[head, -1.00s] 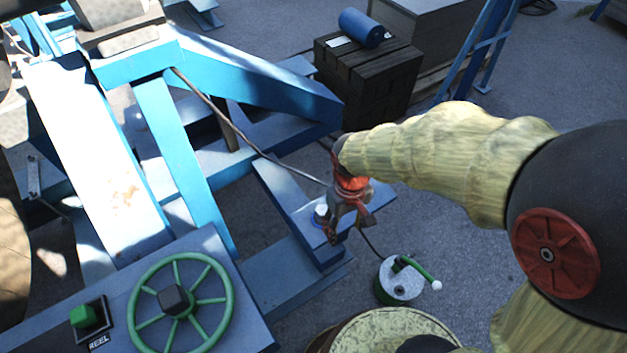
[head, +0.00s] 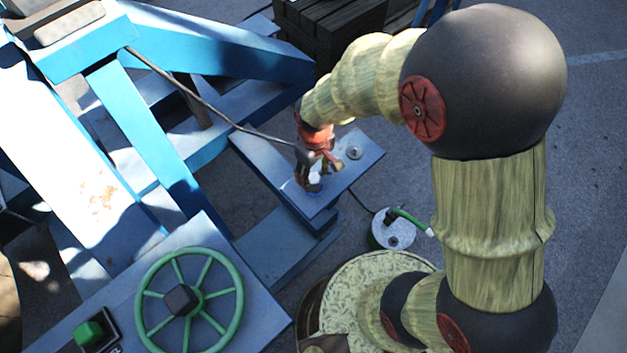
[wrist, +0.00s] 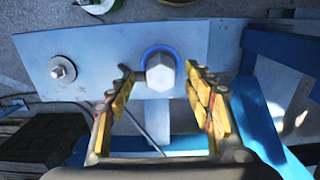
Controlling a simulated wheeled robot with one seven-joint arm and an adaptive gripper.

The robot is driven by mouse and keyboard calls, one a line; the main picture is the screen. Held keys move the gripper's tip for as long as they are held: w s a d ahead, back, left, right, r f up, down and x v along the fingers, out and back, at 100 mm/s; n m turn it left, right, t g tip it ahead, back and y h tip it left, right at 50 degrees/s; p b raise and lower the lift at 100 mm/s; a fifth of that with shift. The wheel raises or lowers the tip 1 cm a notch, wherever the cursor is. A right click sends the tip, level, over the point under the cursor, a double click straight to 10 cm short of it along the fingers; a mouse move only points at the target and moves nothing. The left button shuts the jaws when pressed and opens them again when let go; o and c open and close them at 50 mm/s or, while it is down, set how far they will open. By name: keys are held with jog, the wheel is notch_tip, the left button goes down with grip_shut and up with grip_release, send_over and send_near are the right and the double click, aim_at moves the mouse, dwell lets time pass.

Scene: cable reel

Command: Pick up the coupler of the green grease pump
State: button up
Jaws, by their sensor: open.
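The green grease pump (head: 390,230) stands on the ground right of the blue frame, with a green handle and a thin dark hose running toward the blue plate (head: 365,160). On the plate sits a silver hexagonal fitting with a blue ring (wrist: 160,72). I see no hose joined to it and cannot tell whether it is the pump's coupler. My gripper (head: 322,176) is over this fitting. In the wrist view my open gripper (wrist: 163,85) has a finger on each side of it, with no clear contact. In the head view the gripper mostly hides it.
A bolt with a washer (wrist: 62,68) is on the same plate. A grey cable (head: 220,115) slopes down from the frame toward my gripper. A green handwheel (head: 190,298) and green button (head: 88,333) are at lower left. Dark crates (head: 330,25) stand behind.

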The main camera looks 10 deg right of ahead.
aim_at(314, 177)
notch_tip(314, 177, down, 3)
jog(key=shift+w+a+f+b, duration=0.1)
jog(key=shift+b, duration=0.2)
jog(key=c, duration=0.4)
grip_shut()
